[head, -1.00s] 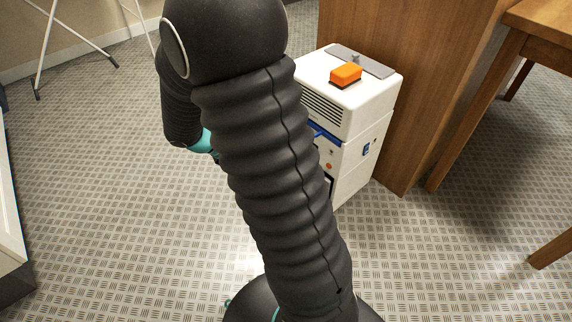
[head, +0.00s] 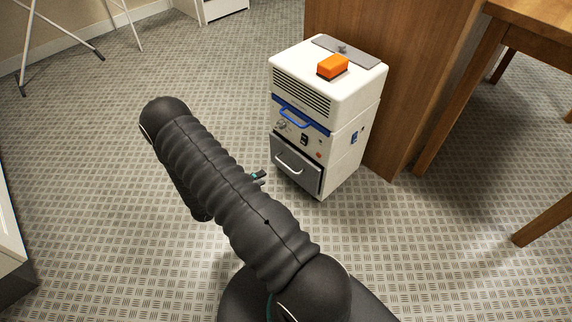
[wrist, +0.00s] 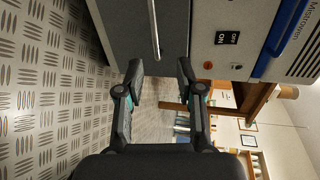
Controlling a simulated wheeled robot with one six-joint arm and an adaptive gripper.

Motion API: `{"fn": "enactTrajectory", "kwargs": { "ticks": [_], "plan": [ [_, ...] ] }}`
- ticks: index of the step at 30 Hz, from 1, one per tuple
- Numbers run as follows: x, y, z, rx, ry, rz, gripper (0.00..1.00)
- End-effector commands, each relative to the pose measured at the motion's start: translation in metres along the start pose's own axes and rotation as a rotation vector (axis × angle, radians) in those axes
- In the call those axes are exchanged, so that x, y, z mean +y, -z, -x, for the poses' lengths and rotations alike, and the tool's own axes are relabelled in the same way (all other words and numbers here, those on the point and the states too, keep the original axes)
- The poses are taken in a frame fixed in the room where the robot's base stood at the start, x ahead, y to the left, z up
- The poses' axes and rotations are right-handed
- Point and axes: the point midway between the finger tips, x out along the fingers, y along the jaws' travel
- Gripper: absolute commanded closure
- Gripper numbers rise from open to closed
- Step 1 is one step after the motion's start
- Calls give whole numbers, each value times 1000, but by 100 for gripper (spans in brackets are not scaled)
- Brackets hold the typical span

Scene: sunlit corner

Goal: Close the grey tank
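The grey tank (head: 290,178) is the dark grey front with a pale bar handle, low in a white machine (head: 345,100). In the wrist view the tank's grey front (wrist: 122,30) and its handle (wrist: 154,28) are at the top, turned sideways. I cannot tell whether it sits flush or sticks out a little. My gripper (wrist: 161,82) is open and empty in the wrist view, its two fingers apart just short of the front. In the head view its fingertips (head: 260,177) show left of the tank, partly hidden by my arm.
An orange block (head: 333,66) and a grey plate (head: 347,51) lie on top of the machine. A blue handle (head: 293,117) sits above the tank. A wooden panel (head: 400,90) stands right behind, with a wooden table beyond.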

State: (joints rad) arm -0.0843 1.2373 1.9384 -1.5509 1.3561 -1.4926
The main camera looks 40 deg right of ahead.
Motion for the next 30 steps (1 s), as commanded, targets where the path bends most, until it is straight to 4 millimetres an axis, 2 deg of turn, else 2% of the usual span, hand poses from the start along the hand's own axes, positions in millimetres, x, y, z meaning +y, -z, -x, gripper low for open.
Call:
{"fn": "enactTrajectory", "kwargs": {
  "ticks": [3,8,24,30],
  "plan": [
    [9,1,-3,-18,6,44,63],
    [11,1,-15,-20,7,53,63],
    [10,0,-110,-18,6,49,63],
    [10,-1,-132,-20,6,50,63]
  ]
}}
